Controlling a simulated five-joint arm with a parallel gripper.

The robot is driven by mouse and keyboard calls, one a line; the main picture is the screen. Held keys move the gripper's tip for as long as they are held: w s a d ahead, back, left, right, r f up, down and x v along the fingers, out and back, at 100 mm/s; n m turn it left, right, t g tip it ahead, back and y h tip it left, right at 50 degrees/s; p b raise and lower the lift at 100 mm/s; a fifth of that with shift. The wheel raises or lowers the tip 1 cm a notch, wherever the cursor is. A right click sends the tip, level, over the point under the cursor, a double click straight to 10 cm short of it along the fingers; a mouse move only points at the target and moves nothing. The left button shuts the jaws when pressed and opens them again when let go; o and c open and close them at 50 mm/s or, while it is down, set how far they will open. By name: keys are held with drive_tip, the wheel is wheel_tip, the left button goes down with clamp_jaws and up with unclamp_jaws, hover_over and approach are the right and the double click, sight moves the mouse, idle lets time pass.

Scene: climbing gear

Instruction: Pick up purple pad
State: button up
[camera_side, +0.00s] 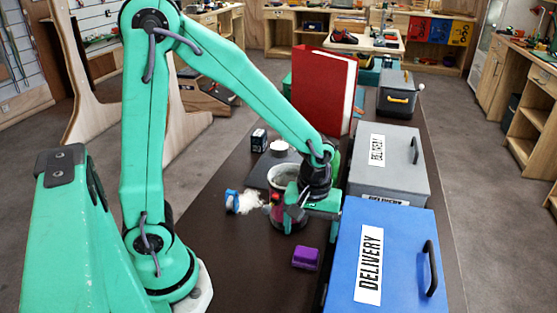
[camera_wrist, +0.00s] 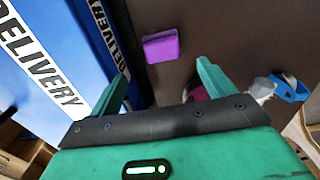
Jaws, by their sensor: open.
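The purple pad (camera_side: 306,258) is a small block lying on the dark table, left of the blue delivery box. It also shows in the wrist view (camera_wrist: 161,46), beyond and between my fingertips, apart from them. My gripper (camera_side: 312,207) is open and empty, held above the table behind the pad in the side view. Its two green fingers show in the wrist view (camera_wrist: 163,76). Nothing covers the pad in either view.
A blue box (camera_side: 405,258) labelled DELIVERY and a grey box (camera_side: 405,172) line the right side. A pot (camera_side: 284,176) stands close by my gripper. A blue-ended container with spilled white powder (camera_side: 233,201) lies left. A red binder (camera_side: 323,88) stands behind. Table left of the pad is clear.

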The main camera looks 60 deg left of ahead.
sight(307, 250)
drive_tip(key=shift+f, duration=1.3)
drive_tip(key=shift+f, duration=0.1)
drive_tip(key=shift+s+a+f, duration=0.1)
drive_tip(key=shift+s+f, duration=0.05)
drive_tip(key=shift+f, duration=2.35)
drive_tip(key=c, duration=1.1)
drive_tip(key=shift+r, duration=0.15)
